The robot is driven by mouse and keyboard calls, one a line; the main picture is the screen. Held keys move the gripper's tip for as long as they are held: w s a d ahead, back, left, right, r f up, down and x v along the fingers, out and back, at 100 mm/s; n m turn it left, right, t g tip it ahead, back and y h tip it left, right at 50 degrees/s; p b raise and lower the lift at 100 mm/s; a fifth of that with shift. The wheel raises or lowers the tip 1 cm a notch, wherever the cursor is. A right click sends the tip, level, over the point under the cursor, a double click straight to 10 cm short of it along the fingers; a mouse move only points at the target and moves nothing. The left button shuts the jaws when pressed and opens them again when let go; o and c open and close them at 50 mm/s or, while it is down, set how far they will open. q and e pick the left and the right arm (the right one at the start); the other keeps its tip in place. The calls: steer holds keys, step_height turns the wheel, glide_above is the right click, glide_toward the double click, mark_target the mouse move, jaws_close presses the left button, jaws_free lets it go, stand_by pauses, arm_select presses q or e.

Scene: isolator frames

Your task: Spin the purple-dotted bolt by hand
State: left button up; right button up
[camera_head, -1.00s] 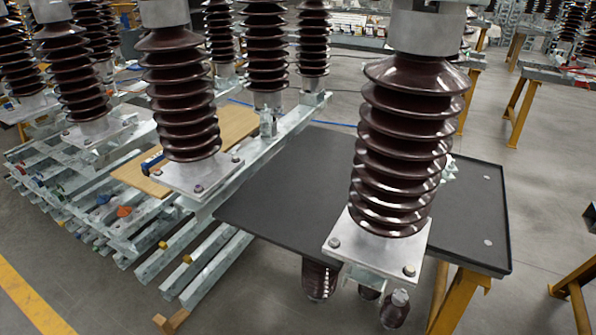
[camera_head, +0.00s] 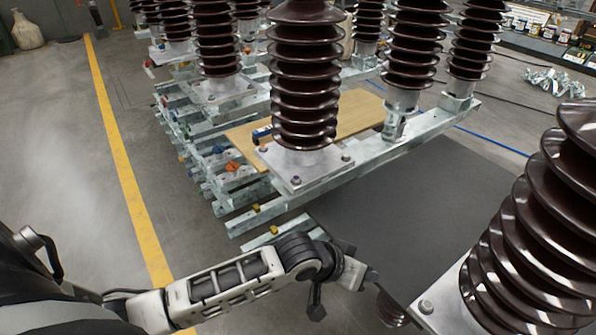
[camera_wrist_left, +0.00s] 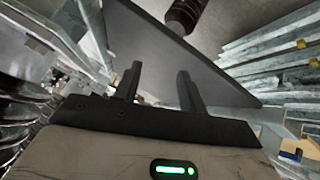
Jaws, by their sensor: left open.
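A bolt with a purplish top (camera_head: 296,181) sits at the near corner of the pale metal base plate (camera_head: 318,165) under a brown ribbed insulator (camera_head: 303,90) in the head view. Other bolts on this plate look grey. My left gripper (camera_head: 374,280) is below and right of that bolt, apart from it, near the dark table's edge. In the left wrist view my left gripper (camera_wrist_left: 158,85) is open, with two dark fingers apart and nothing between them. The purple bolt cannot be made out there. My right gripper is out of view.
A large insulator (camera_head: 535,225) on its own plate stands close at the right. The dark tabletop (camera_head: 400,205) between has bare room. Stacked galvanized beams (camera_head: 235,190) lie left of the bolt, with a wooden board (camera_head: 358,112) behind. Open floor with a yellow line (camera_head: 125,175) lies left.

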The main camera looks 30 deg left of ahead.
arm_select(q)
steer(key=w+a+r+n+g+y, duration=0.1)
steer(key=w+a+r+y, duration=0.1)
steer(key=w+a+r, duration=0.35)
steer(key=n+g+y, duration=0.3)
steer(key=n+y, duration=0.2)
steer(key=n, duration=0.2)
glide_toward(296, 178)
steer(key=x, duration=0.7)
steer(key=shift+f+p, duration=0.25)
steer(key=shift+p, duration=0.05)
steer(key=shift+c, duration=0.3)
jaws_close()
